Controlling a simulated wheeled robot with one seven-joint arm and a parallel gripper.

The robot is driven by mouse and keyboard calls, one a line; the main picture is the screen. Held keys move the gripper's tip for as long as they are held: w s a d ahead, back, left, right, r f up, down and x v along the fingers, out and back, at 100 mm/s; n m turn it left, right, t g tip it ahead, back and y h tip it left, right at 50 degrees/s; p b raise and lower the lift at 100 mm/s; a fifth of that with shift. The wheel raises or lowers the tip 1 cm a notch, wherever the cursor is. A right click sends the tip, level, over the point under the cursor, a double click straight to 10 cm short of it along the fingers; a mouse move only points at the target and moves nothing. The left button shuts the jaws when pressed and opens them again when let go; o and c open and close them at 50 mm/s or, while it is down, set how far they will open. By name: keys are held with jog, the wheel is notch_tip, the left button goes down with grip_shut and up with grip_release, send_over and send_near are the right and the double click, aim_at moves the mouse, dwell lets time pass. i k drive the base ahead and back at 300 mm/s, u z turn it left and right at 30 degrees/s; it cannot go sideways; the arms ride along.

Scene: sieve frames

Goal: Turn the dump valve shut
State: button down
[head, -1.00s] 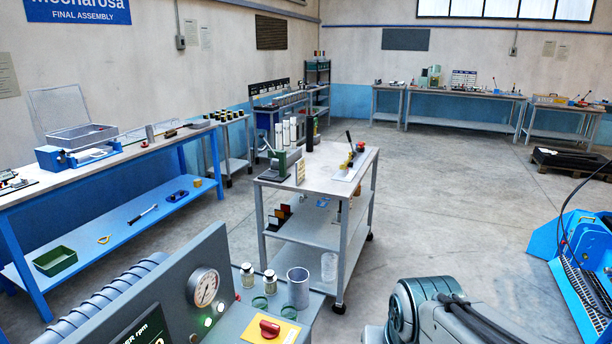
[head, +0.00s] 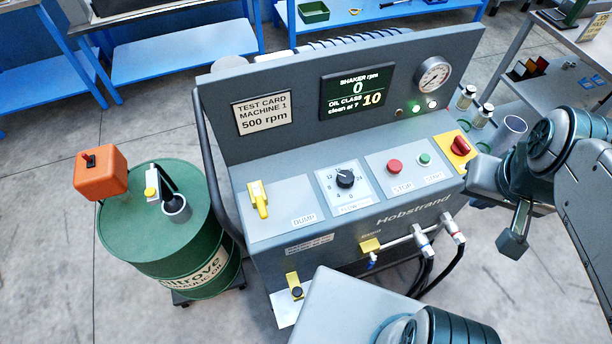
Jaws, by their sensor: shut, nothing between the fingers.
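The dump valve (head: 259,198) is a yellow lever on the left end of the machine's sloping control panel, beside a label reading DUMP. In this view its lever points roughly front to back, its near end slightly to the right. My gripper (head: 513,243) hangs at the right, off the panel's right end, with its fingers together and nothing held. It is well apart from the lever. No part of my arm covers the lever.
The panel also has a black dial (head: 345,178), a red stop button (head: 394,166), a green start button (head: 424,159) and a red rotary switch (head: 460,146). The screen (head: 352,91) reads 0 rpm and oil class 10. A green drum (head: 150,235) stands left.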

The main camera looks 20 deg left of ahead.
aim_at(260, 203)
jog(key=u, duration=1.75)
jog(key=k, duration=0.6)
jog(key=z, duration=0.2)
jog(key=i, duration=0.45)
jog(key=z, duration=0.1)
